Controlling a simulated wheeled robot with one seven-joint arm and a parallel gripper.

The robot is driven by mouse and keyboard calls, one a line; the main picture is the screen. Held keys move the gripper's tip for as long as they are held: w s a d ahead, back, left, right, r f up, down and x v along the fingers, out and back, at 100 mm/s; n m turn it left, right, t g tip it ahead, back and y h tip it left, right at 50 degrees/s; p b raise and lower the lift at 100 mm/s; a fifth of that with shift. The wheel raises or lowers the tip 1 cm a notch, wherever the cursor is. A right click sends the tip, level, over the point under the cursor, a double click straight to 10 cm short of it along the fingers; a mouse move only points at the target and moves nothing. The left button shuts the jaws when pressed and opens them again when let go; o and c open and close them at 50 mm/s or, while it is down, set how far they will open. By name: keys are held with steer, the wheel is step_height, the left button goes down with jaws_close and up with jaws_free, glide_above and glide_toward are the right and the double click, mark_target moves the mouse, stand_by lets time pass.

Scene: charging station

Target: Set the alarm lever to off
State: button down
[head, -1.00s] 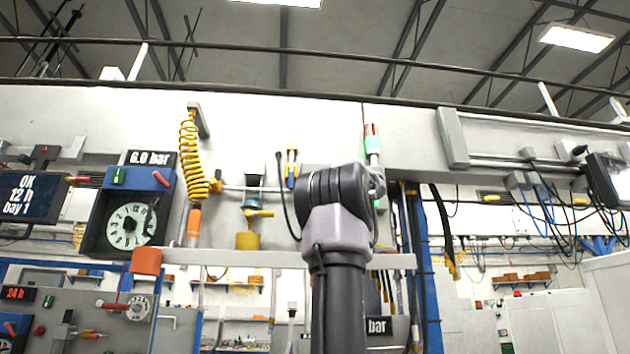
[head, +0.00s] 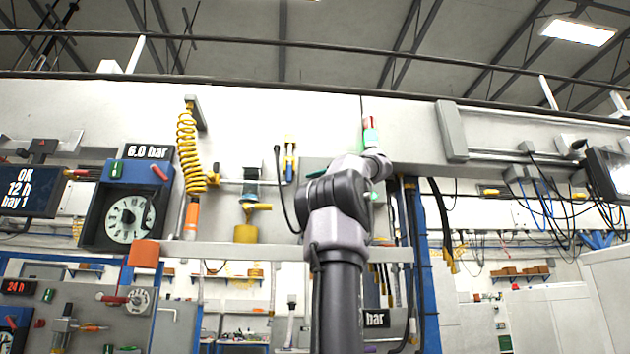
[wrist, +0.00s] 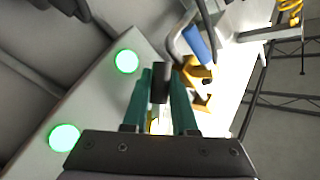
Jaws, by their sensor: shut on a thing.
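In the wrist view my gripper (wrist: 161,72) has two green fingers closed around a dark, blocky handle (wrist: 160,88), which appears to be the alarm lever. The handle sits between the fingertips in front of a pale panel (wrist: 105,110). The lever's base and mounting are mostly hidden by the fingers, so its exact setting cannot be told. Two lit green round lamps, one upper (wrist: 127,61) and one lower (wrist: 64,138), are on the panel left of the fingers. In the head view my own arm hides most of the gripper and the lever.
A blue-and-yellow tool (wrist: 197,48) and a grey bent bar (wrist: 178,38) are close right of the fingertips. In the head view, a pressure gauge (head: 128,218), a coiled yellow hose (head: 188,150) and a red-topped lamp (head: 368,125) line the wall. Cables hang at right.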

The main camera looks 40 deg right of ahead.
steer(key=shift+f, duration=0.1)
steer(key=c, duration=1)
jaws_free()
steer(key=v, duration=1)
steer(key=shift+s, duration=0.4)
